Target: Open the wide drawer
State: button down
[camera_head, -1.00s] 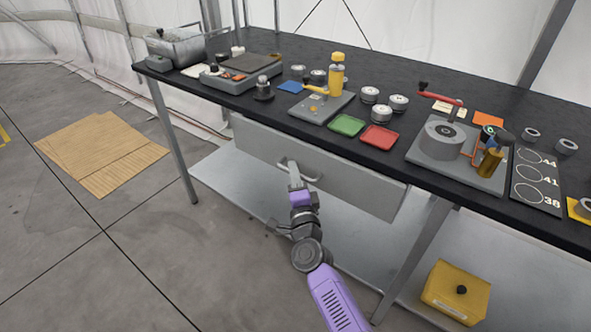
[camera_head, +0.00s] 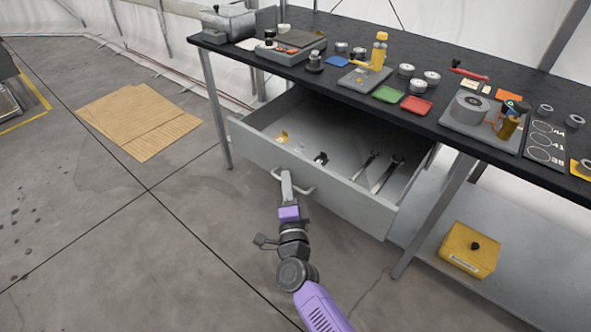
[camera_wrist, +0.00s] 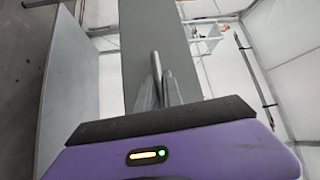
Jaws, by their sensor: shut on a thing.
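The wide grey drawer (camera_head: 318,179) under the black-topped workbench stands pulled well out in the head view. Inside it lie a small yellow item, a small black item and two long dark tools. My gripper (camera_head: 287,178) is at the drawer's front, shut on the bar handle (camera_head: 306,191). In the wrist view my gripper's fingers (camera_wrist: 157,82) close around the handle bar (camera_wrist: 157,68), with the grey drawer front (camera_wrist: 148,30) behind them. The fingers hide part of the handle.
The workbench (camera_head: 335,85) carries trays, metal weights and several devices. A yellow box (camera_head: 468,249) sits on the lower shelf at right. A flat cardboard sheet (camera_head: 138,120) lies on the floor at left. The floor in front of the drawer looks clear.

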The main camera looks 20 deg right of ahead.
jog(key=s+a+p, duration=0.3)
jog(key=s+a, duration=0.4)
jog(key=a, duration=0.3)
jog(key=shift+s, duration=0.2)
jog(key=shift+f, duration=0.1)
jog(key=c, duration=1.8)
grip_release()
jog(key=shift+o, duration=0.2)
jog(key=s+a+f, duration=0.1)
jog(key=s, duration=0.6)
jog(key=shift+s, duration=0.3)
